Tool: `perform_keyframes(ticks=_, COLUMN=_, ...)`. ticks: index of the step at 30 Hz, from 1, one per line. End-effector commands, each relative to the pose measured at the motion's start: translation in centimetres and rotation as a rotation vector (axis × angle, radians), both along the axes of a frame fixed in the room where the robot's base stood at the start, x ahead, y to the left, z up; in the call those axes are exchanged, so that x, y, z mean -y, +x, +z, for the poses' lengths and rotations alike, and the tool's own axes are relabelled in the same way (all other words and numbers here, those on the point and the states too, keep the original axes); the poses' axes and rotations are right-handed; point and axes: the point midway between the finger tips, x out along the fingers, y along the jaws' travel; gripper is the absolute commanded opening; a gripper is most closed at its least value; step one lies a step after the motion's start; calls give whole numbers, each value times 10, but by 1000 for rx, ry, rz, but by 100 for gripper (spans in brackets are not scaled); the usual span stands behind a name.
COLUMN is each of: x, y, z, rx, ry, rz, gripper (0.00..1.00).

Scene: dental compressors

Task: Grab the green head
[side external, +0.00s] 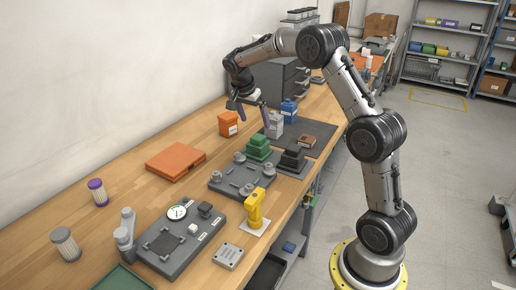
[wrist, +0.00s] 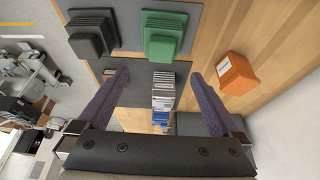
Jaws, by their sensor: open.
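The green head (side external: 258,147) is a stepped, finned block on a grey plate on the bench in the side view. In the wrist view the green head (wrist: 163,38) is at the top, just right of centre. My gripper (side external: 249,113) is above the bench, above and a little behind the green head, pointing down. Its two purple-grey fingers are wide apart in the wrist view (wrist: 158,78).
A black finned head (side external: 293,158) stands beside the green one. A grey can (side external: 274,125), a blue container (side external: 289,111) and an orange box (side external: 228,123) stand nearby. An orange case (side external: 175,160) and a yellow tool (side external: 255,209) are also on the bench. Bare wood lies around the orange case.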

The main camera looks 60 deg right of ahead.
Motion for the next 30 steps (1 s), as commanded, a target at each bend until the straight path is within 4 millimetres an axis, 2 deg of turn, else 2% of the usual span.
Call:
perform_keyframes(ticks=4, x=10, y=-1, z=-26, rx=-4, ry=0, rz=-1, gripper=100)
perform_keyframes(ticks=14, x=17, y=-1, z=-51, rx=-2, ry=1, rz=0, gripper=100)
perform_keyframes(ticks=21, x=23, y=0, z=-84, rx=-1, ry=1, rz=0, gripper=100)
perform_keyframes(ticks=25, x=27, y=1, z=-93, rx=0, ry=0, rz=0, gripper=100)
perform_keyframes(ticks=30, x=28, y=1, z=-94, rx=2, ry=0, rz=1, gripper=100)
